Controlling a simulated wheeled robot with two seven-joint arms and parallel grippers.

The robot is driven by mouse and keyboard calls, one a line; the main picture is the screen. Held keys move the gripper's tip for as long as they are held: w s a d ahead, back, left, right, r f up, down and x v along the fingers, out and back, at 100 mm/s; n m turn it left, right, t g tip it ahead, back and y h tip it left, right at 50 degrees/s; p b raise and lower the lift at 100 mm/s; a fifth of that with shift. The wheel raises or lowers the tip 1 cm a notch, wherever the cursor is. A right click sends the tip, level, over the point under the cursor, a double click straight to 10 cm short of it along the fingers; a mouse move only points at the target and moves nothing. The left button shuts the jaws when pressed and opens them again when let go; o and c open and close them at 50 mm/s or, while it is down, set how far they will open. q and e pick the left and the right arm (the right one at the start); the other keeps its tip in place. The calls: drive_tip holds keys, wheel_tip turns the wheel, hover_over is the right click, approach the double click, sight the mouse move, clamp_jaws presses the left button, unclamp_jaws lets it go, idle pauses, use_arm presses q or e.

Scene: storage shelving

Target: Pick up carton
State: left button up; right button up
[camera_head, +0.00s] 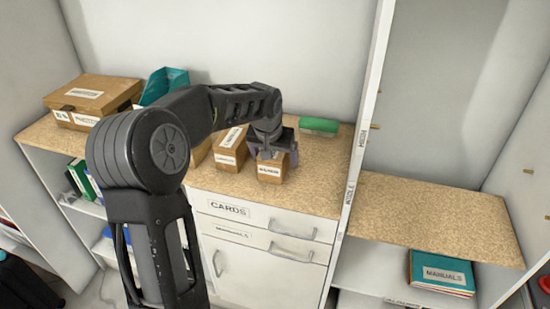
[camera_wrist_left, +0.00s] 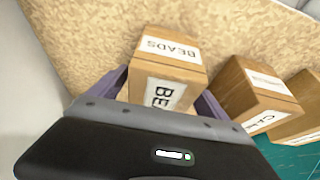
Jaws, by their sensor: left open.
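A small brown carton (camera_head: 271,170) with white labels stands upright near the front edge of the wood-topped shelf. In the left wrist view the carton (camera_wrist_left: 168,72) reads BEADS on its top and front. My left gripper (camera_head: 272,150) reaches down over it from above. In the left wrist view the open purple-grey fingers of my left gripper (camera_wrist_left: 162,95) lie on either side of the carton. Whether they touch it cannot be told. My right gripper is not in view.
Similar cartons (camera_head: 230,148) stand just left of it; their nearest one (camera_wrist_left: 258,92) is close to a finger. A green-topped item (camera_head: 319,125) lies behind right. A large box (camera_head: 92,100) and a teal bin (camera_head: 163,84) stand further left. A divider (camera_head: 358,150) rises at right.

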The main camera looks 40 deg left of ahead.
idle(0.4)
use_arm(q)
drive_tip(key=shift+r, duration=0.1)
drive_tip(key=c, duration=1.9)
drive_tip(key=shift+o, duration=0.2)
wheel_tip(320, 180, up, 10)
drive_tip(key=shift+b, duration=0.3)
